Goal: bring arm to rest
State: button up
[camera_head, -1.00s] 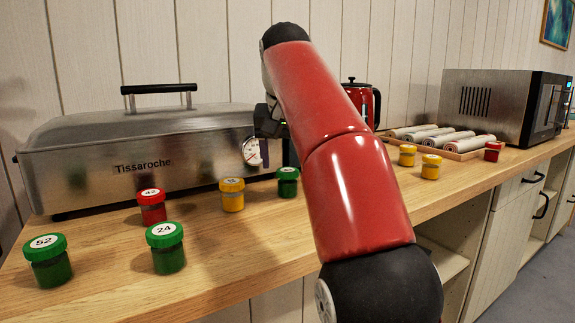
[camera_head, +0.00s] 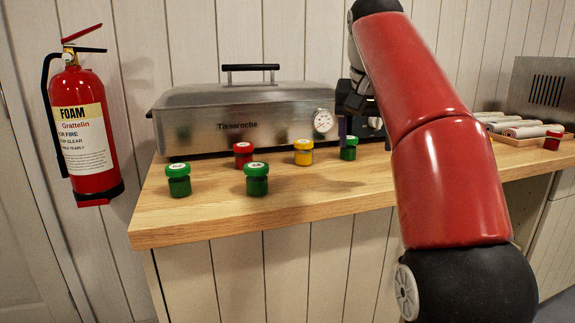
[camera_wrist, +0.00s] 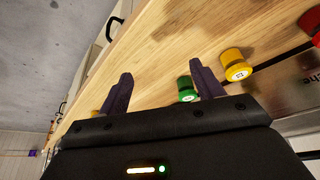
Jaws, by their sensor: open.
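In the head view my red arm stands upright at the right of the picture. The end of my arm is partly seen there, beside the right end of the steamer, with the gripper's fingers hard to make out. A green jar (camera_head: 348,148) stands just below and left of it. It cannot be told whether the gripper touches anything.
The wooden counter (camera_head: 300,195) holds a steel steamer (camera_head: 200,115), a yellow jar (camera_head: 303,152), a red jar (camera_head: 243,154) and green jars (camera_head: 179,180) (camera_head: 257,179). White rolls (camera_head: 520,130) lie on a tray at right. A fire extinguisher (camera_head: 85,130) hangs at left.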

jog(key=shift+s+d+f, duration=0.2)
jog(key=shift+s+f, duration=0.05)
jog(key=shift+s, duration=0.35)
jog(key=shift+s+d+f, duration=0.2)
jog(key=shift+s+f, duration=0.05)
jog(key=shift+s, duration=0.35)
jog(key=s+f+n+t+y, duration=0.1)
jog(key=s+f+n, duration=0.2)
jog(key=s+f, duration=2.1)
notch_tip(320, 180, down, 4)
jog(key=shift+r, duration=0.1)
